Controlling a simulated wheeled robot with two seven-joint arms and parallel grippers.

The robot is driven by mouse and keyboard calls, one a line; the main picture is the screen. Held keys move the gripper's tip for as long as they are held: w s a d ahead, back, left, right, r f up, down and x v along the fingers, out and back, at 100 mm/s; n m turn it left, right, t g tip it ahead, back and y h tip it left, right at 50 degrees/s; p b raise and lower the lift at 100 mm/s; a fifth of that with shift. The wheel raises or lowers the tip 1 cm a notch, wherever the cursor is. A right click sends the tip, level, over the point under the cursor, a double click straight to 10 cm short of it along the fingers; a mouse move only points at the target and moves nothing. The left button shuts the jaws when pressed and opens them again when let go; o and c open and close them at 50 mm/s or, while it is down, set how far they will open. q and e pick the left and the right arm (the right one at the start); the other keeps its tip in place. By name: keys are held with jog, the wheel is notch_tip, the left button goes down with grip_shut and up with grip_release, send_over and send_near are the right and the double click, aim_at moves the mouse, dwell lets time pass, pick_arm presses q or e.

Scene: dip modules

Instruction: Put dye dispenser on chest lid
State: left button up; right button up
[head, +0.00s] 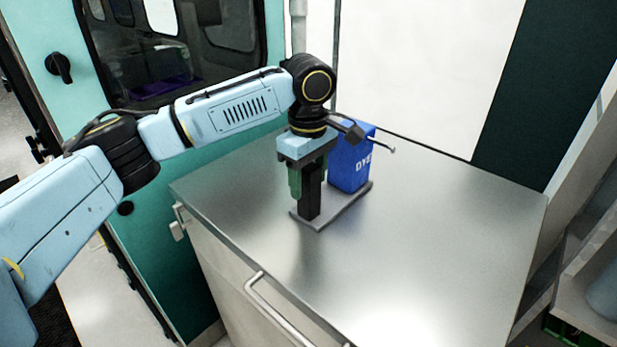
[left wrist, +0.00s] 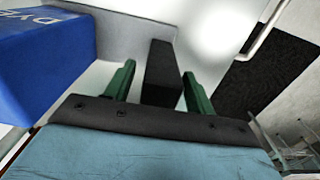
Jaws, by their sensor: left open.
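The dye dispenser stands upright on the chest lid (head: 430,235), a bare metal top. It has a blue box marked DYE (head: 350,160), a black post (head: 309,195) and a flat grey base (head: 345,207). My left gripper (head: 306,183) points down over the post, with its green fingers at the post's upper part. In the left wrist view the open fingers (left wrist: 158,84) lie on either side of the black post (left wrist: 160,70), with gaps showing. The blue box (left wrist: 45,60) is at the left there. My right gripper is not in view.
The chest's front has a bar handle (head: 275,308). A teal machine with a dark window (head: 170,50) stands behind at the left. Shelving (head: 585,265) stands at the right. The lid is clear to the right and front of the dispenser.

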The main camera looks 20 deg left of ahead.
pick_arm(q)
notch_tip(320, 180, up, 12)
jog(key=shift+p, duration=0.75)
